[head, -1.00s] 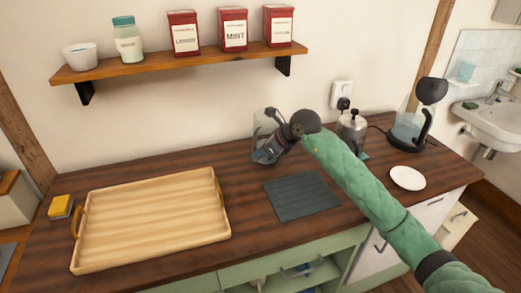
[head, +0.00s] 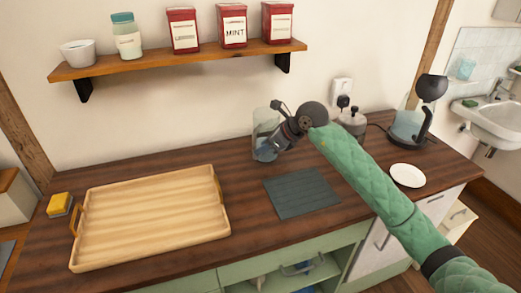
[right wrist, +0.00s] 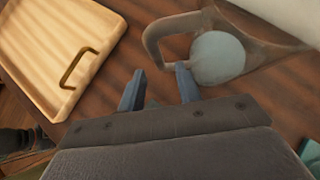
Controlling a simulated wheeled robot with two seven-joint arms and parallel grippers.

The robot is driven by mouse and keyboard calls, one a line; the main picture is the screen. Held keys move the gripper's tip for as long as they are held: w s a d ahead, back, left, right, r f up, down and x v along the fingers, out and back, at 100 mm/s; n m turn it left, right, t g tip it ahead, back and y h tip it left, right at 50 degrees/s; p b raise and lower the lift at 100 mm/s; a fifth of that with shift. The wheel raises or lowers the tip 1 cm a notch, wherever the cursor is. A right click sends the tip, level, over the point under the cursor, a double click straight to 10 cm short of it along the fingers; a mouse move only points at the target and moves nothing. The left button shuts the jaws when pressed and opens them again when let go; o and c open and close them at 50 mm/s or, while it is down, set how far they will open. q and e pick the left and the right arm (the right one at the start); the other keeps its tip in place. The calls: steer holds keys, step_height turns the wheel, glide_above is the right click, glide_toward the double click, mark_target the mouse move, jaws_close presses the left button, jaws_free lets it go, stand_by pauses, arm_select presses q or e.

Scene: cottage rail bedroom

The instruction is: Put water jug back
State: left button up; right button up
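The clear glass water jug (head: 264,128) stands upright on the dark wooden counter, close to the wall behind the grey mat. My right gripper (head: 277,143) is just to the right of the jug in the head view. In the right wrist view its two fingers (right wrist: 160,85) are spread apart with nothing between them. The jug (right wrist: 218,58) shows just beyond the fingertips there, its handle curving near them. I cannot tell whether a finger touches the handle. My left gripper is not in view.
A wooden tray (head: 150,222) with handles and a yellow sponge (head: 60,204) lie at the left. A grey mat (head: 302,193) lies in front. A metal pot (head: 353,122), a coffee maker (head: 408,128) and a white plate (head: 407,175) stand right. A shelf (head: 180,62) hangs above.

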arm_select(q)
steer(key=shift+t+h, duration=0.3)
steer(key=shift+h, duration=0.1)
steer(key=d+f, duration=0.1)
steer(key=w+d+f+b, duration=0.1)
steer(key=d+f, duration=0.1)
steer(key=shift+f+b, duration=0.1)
steer(key=shift+b, duration=0.2)
arm_select(e)
steer(key=v, duration=0.9)
steer(key=shift+d+r, duration=0.15)
steer(key=shift+r, duration=0.1)
steer(key=shift+s, duration=0.1)
